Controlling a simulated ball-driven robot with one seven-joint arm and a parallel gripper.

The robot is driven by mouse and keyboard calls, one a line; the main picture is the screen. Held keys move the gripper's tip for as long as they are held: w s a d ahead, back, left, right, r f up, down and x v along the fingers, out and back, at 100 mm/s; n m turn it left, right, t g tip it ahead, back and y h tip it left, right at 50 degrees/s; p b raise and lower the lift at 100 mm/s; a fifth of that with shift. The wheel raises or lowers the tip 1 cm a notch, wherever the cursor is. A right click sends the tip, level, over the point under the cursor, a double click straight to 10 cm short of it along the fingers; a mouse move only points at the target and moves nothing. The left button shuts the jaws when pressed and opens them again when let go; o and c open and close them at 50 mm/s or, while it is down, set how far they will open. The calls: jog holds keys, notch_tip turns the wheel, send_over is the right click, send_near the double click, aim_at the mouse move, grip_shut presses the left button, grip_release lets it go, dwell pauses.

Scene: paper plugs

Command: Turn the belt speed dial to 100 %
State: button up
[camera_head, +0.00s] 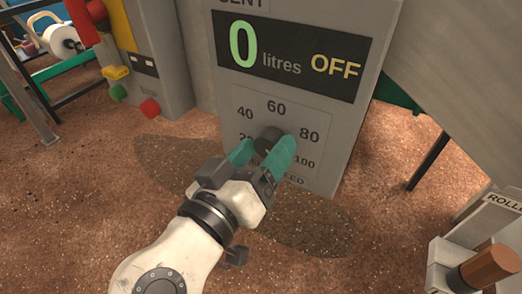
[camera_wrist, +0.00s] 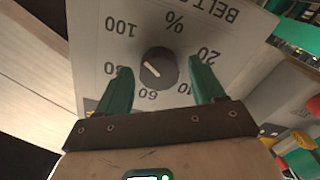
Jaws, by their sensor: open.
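The belt speed dial (camera_head: 268,138) is a dark round knob low on the grey panel, ringed by a scale up to 100. It also shows in the wrist view (camera_wrist: 159,66), where the scale is upside down. A pale mark on its face lies toward the 60 and 80 side in the wrist view; its exact reading is unclear. My gripper (camera_head: 267,148) is open with its teal fingers on either side of the dial. In the wrist view my gripper (camera_wrist: 159,72) shows gaps between both fingers and the dial. My gripper hides part of the scale in the head view.
The display (camera_head: 290,55) above the dial reads 0 litres and OFF. A control box with a red button (camera_head: 150,108) and a green button (camera_head: 118,92) stands left. A brown roller (camera_head: 488,267) lies at lower right. The brown floor is mostly clear.

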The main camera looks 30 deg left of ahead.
jog(key=shift+s, duration=0.1)
jog(key=s+p, duration=0.1)
jog(key=s, duration=0.9)
jog(key=shift+s, duration=0.3)
